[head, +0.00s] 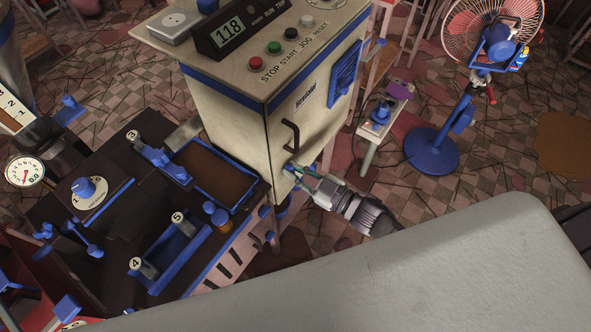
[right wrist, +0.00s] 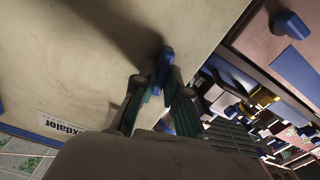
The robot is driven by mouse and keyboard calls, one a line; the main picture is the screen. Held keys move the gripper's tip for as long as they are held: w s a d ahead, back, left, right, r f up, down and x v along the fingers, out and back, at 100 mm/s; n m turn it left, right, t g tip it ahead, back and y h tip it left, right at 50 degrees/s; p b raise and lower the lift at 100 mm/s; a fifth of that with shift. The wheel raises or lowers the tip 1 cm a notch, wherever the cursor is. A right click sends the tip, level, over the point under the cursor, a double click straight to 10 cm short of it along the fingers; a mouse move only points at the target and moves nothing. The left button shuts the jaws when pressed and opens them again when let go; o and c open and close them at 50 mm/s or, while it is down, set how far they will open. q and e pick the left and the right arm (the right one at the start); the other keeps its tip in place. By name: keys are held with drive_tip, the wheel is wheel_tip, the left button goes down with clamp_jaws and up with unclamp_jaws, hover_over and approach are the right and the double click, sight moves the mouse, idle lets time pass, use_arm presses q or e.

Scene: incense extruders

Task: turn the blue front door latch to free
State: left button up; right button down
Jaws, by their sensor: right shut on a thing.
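The blue front door latch (head: 289,168) is on the front face of the cream cabinet (head: 230,128), low and below a dark door handle (head: 291,136). My right gripper (head: 299,173) reaches in from the right and is shut on the latch. In the right wrist view the blue latch (right wrist: 166,62) stands out beyond the fingertips, and my right gripper (right wrist: 158,90) has its green-padded fingers on either side of its lower part. The fingers hide part of the latch. My left gripper is not in view.
A dark bench (head: 110,232) with blue fittings and a brown-filled tray (head: 210,172) stands left of the cabinet. A fan (head: 432,150) on a blue stand and a small low table (head: 372,150) are to the right. Patterned floor lies between them.

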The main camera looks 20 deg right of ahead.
drive_tip(key=n, duration=0.6)
drive_tip(key=shift+a+b, duration=0.1)
drive_tip(key=shift+b, duration=0.3)
idle(0.3)
drive_tip(key=c, duration=1.2)
unclamp_jaws()
drive_tip(key=shift+s+f, duration=0.1)
drive_tip(key=v, duration=1.2)
